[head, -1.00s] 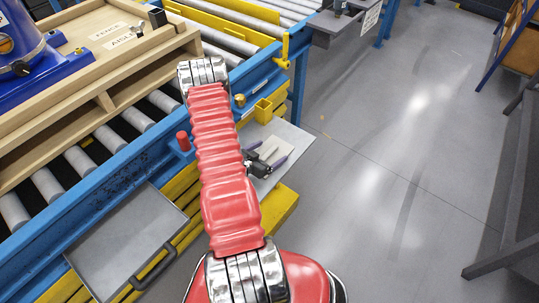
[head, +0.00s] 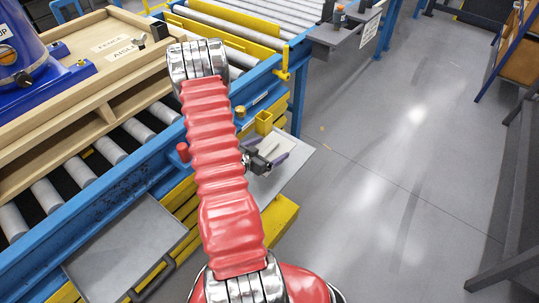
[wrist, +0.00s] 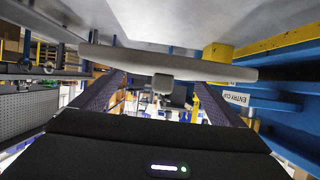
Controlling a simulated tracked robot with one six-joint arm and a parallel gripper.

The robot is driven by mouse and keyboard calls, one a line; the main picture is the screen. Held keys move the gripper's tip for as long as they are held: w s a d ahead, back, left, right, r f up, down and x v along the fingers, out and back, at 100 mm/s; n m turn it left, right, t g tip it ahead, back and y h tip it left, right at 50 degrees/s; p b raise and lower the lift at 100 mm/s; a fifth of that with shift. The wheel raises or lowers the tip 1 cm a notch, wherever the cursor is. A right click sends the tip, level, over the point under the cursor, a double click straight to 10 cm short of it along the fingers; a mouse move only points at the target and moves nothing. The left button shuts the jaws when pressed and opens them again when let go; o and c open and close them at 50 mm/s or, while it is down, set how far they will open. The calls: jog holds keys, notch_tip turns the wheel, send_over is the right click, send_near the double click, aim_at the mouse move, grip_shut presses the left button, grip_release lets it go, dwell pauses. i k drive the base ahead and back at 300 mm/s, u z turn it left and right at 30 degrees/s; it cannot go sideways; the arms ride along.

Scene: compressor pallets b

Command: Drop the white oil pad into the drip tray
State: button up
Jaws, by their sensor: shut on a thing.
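The white oil pad (wrist: 165,62) shows in the wrist view as a pale flat slab seen nearly edge-on, with a small block under its middle. My gripper (wrist: 155,95) is shut on it, its two dark fingers on either side. A shallow grey tray with a dark handle, which looks like the drip tray (head: 125,250), is at lower left, apart from my gripper. Its floor looks bare.
A blue-framed roller conveyor (head: 130,180) carries a wooden pallet (head: 110,65) and a blue machine. A grey shelf (head: 345,35) is at the top.

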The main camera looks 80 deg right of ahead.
aim_at(128, 241)
jog(key=k, duration=1)
